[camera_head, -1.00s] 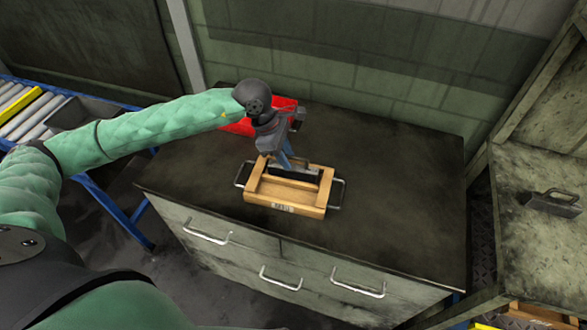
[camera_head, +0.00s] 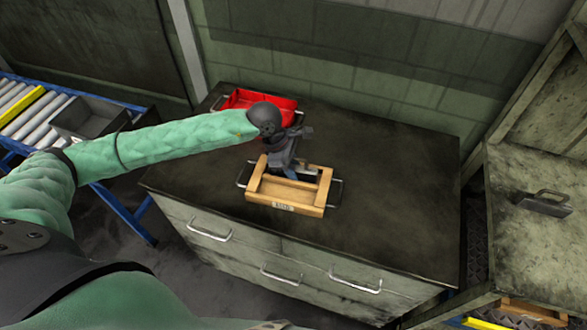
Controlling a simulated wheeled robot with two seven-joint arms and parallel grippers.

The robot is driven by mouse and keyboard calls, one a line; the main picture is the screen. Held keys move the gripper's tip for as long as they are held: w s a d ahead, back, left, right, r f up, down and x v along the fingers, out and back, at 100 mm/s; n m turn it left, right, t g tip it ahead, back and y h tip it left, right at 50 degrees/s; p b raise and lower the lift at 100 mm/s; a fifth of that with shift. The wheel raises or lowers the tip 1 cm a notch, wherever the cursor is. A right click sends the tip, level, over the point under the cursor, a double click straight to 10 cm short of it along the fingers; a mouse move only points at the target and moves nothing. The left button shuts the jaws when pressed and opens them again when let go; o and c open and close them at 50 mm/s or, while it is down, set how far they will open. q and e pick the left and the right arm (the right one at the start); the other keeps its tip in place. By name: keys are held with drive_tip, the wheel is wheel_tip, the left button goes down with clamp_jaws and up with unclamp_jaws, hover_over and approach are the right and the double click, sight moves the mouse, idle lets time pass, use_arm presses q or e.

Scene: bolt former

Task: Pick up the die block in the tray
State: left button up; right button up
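A wooden tray (camera_head: 285,208) with metal side handles sits on the dark cabinet top. A dark block, the die block (camera_head: 306,170), shows partly at the back of the tray; the gripper and tray wall hide much of it. My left gripper (camera_head: 291,175) points down into the tray at the block, with its blue fingertips low inside the tray. Whether the fingers are closed on the block cannot be made out. My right gripper is not in view.
A red bin (camera_head: 258,101) stands behind the tray, by the wall. The cabinet top (camera_head: 400,200) is clear to the right. A roller conveyor with a grey box (camera_head: 88,117) is at the left. A bench with a dark handled piece (camera_head: 545,202) is at the right.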

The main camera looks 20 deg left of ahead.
use_arm(q)
clamp_jaws()
drive_tip(key=shift+r, duration=0.15)
idle(1.2)
